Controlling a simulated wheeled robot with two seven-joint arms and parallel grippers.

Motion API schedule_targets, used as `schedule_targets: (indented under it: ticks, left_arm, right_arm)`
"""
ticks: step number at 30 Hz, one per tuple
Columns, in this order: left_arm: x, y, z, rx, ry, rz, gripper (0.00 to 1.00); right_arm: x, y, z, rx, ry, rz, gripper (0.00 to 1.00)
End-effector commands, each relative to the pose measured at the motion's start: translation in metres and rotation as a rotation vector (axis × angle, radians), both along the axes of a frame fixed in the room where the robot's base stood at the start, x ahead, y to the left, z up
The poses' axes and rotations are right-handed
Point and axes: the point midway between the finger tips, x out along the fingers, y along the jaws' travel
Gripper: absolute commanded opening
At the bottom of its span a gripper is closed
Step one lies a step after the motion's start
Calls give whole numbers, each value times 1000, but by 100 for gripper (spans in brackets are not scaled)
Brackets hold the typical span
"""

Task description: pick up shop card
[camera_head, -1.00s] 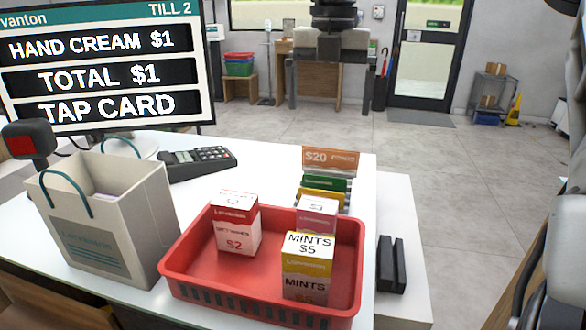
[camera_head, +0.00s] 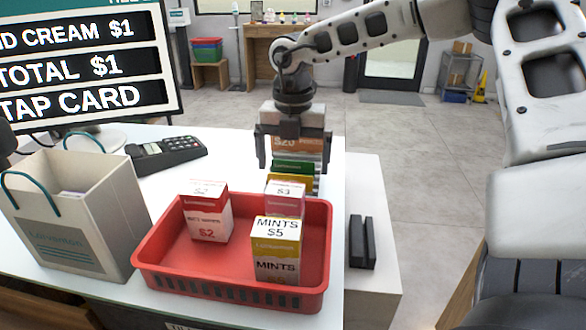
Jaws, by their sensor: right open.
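Several cards stand upright one behind another in a holder on the white counter, behind the red tray. The rear one is an orange $20 card (camera_head: 285,145), with a green card (camera_head: 292,166) and a yellow card (camera_head: 290,181) in front. Which of them is the shop card I cannot tell. My right gripper (camera_head: 294,166) is open and points down over the cards, one finger on each side of them in the picture. It partly covers the orange card. Whether the fingers touch anything is not clear. My left gripper is out of view.
The red tray (camera_head: 205,271) holds several small boxes, including yellow mints (camera_head: 275,250). A paper bag (camera_head: 78,220) stands at the left. A card terminal (camera_head: 166,154) and a till screen (camera_head: 85,70) are behind. A black slotted piece (camera_head: 362,241) lies right of the tray.

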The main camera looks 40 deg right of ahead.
Motion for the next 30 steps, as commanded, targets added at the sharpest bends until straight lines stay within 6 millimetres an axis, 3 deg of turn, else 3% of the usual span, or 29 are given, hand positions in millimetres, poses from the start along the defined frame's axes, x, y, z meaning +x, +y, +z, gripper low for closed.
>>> schedule_targets:
  ticks: [9,14,15,30]
  left_arm:
    - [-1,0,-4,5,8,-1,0]
    - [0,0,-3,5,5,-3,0]
    - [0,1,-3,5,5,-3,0]
    - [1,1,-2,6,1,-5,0]
  right_arm:
    - [0,0,-8,1,-1,0,100]
    - [0,0,-8,0,-1,0,58]
    - [0,0,-7,0,-1,0,55]
    - [1,0,1,0,-4,0,55]
